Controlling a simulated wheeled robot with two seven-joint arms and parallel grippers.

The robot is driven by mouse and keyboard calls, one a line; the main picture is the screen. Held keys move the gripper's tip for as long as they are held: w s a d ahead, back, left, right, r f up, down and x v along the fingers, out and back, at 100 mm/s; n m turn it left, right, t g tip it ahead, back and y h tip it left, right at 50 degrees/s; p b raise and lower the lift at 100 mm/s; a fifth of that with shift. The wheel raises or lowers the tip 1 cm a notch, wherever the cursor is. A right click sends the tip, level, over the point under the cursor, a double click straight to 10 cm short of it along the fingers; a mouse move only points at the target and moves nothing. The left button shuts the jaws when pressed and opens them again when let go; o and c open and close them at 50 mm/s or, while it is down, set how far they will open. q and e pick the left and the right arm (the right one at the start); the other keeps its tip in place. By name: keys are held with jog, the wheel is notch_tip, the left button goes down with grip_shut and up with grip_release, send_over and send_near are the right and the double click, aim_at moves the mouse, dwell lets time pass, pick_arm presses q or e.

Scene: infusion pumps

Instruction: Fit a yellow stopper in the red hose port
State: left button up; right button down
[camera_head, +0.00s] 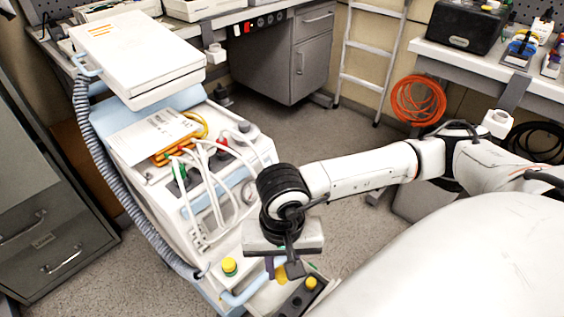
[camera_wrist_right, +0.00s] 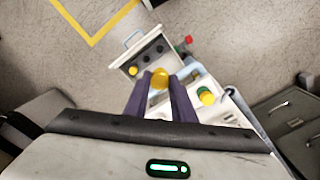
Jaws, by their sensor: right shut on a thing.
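My right gripper (camera_head: 282,268) is above the front end of the white pump cart. In the wrist view its purple fingers (camera_wrist_right: 160,80) are shut on a yellow stopper (camera_wrist_right: 159,76); the held stopper (camera_head: 281,273) is partly hidden in the head view. Another yellow stopper (camera_head: 311,283) sits in a small holder with dark holes (camera_wrist_right: 151,57). A third yellow stopper (camera_head: 229,264) sits on a green port (camera_wrist_right: 207,98). A small red part (camera_wrist_right: 188,40) beyond the holder may be the red hose port; I cannot tell. My left gripper is not in view.
The cart carries white hoses (camera_head: 205,190), a red connector (camera_head: 222,142) and a raised white lid (camera_head: 137,50). A grey corrugated hose (camera_head: 95,150) runs along its left side. Grey drawers (camera_head: 50,230) stand at left. The floor (camera_head: 345,150) behind my arm is open.

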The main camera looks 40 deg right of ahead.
notch_tip(320, 180, up, 3)
jog(key=shift+f+p, duration=0.1)
jog(key=shift+p, duration=0.95)
jog(key=w+b, duration=0.2)
jog(key=w, duration=1.1)
jog(key=f+b, duration=0.1)
jog(key=f, duration=0.1)
jog(key=f+b, duration=0.3)
jog(key=f, duration=0.1)
jog(key=shift+w+d+b, duration=0.1)
jog(key=shift+d+b, duration=0.25)
jog(key=shift+d, duration=0.05)
pick_arm(q)
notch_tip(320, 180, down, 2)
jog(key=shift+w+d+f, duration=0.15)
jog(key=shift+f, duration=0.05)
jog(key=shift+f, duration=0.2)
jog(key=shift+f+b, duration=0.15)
jog(key=shift+b, duration=0.2)
pick_arm(e)
jog(key=shift+f, duration=0.15)
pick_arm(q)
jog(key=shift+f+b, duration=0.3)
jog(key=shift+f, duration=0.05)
pick_arm(e)
jog(key=shift+f, duration=0.35)
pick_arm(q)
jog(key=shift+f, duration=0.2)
pick_arm(e)
jog(key=shift+f, duration=0.2)
